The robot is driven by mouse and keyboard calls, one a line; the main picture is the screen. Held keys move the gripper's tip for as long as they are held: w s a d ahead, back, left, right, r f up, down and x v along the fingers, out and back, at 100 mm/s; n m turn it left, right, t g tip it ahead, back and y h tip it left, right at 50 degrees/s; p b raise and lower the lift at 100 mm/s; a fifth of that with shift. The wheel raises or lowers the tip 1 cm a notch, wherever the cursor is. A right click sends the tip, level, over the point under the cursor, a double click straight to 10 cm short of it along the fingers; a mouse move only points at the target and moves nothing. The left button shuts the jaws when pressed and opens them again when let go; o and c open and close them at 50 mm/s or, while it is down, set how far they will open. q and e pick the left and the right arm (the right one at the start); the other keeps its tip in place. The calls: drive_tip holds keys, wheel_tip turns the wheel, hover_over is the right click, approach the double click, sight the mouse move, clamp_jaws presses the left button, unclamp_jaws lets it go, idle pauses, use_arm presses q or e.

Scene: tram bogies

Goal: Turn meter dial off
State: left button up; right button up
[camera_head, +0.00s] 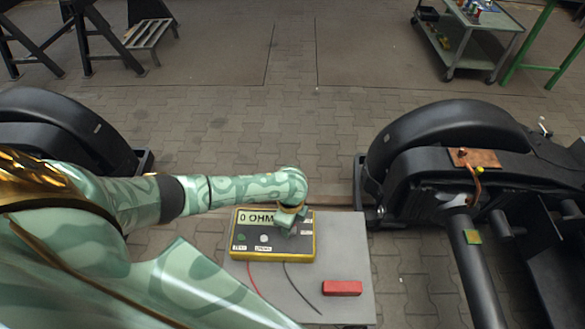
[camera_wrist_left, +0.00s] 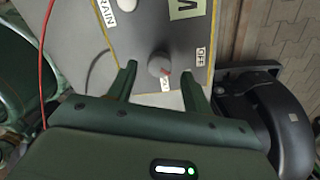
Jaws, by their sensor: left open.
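The yellow-edged meter (camera_head: 272,252) lies on a grey cart top, its display reading "0 OHM". In the left wrist view the grey round dial (camera_wrist_left: 158,62) stands on the meter's face. A small red mark shows on its lower right side. An "OFF" label (camera_wrist_left: 201,56) is to its right, and a partly covered label is just below it. My left gripper (camera_wrist_left: 158,74) is open, one finger on each side of the dial, with gaps visible. In the head view my left gripper (camera_head: 289,216) covers the meter's right part and hides the dial. My right gripper is not in view.
A red block (camera_head: 342,288) lies on the cart top (camera_head: 345,240), right of the meter's red and black leads. Black bogie wheels stand left (camera_head: 55,125) and right (camera_head: 440,130).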

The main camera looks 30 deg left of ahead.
use_arm(q)
drive_tip(key=shift+f+b, duration=0.35)
drive_tip(key=shift+f, duration=0.9)
drive_tip(key=c, duration=1)
drive_tip(key=shift+o, duration=0.2)
drive_tip(key=shift+r, duration=0.1)
